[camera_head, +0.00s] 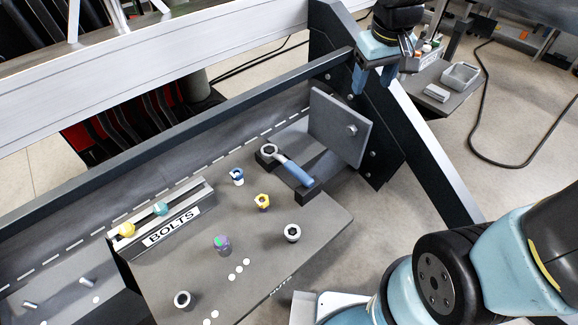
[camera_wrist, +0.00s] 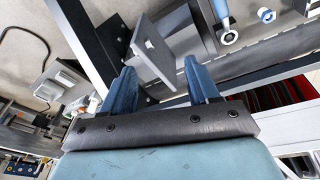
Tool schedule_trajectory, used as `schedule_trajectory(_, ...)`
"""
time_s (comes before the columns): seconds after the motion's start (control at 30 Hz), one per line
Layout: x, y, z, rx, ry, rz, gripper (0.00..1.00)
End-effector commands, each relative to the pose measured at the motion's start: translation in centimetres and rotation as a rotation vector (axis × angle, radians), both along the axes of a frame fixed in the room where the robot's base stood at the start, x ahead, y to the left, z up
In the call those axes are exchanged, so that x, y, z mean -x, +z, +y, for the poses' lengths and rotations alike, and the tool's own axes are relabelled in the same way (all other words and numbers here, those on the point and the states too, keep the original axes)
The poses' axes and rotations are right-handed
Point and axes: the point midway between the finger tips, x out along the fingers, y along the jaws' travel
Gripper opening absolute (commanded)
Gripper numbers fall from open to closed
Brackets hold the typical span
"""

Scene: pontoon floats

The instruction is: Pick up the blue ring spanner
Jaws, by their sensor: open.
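In the wrist view the spanner (camera_wrist: 222,14) shows at the top right, partly cut off by the frame edge. My gripper (camera_head: 373,80) is at the top of the head view, above and to the right of the spanner, near a dark frame post. Its two blue fingers (camera_wrist: 158,84) are apart with nothing between them. It does not touch the spanner.
A square grey plate (camera_head: 339,128) stands upright just right of the spanner. A dark rail (camera_head: 180,143) runs behind the surface. A rack labelled BOLTS (camera_head: 170,233) and several nuts, including a yellow one (camera_head: 262,202), are on the surface. A side table (camera_head: 440,85) holds small trays.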

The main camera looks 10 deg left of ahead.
Motion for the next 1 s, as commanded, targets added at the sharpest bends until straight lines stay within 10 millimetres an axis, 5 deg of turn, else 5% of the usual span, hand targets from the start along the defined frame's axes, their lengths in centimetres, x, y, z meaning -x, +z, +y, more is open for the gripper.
schedule_trajectory(0.23,-1.1,-6.2,7.1,0.036,0.170,0.095,0.60)
schedule_trajectory(0.5,-0.1,-12.7,13.7,0.061,0.327,0.180,0.60)
schedule_trajectory(0.7,0.7,-15.2,16.1,0.068,0.384,0.212,0.60)
schedule_trajectory(1.0,1.0,-18.8,16.5,0.072,0.396,0.221,0.60)
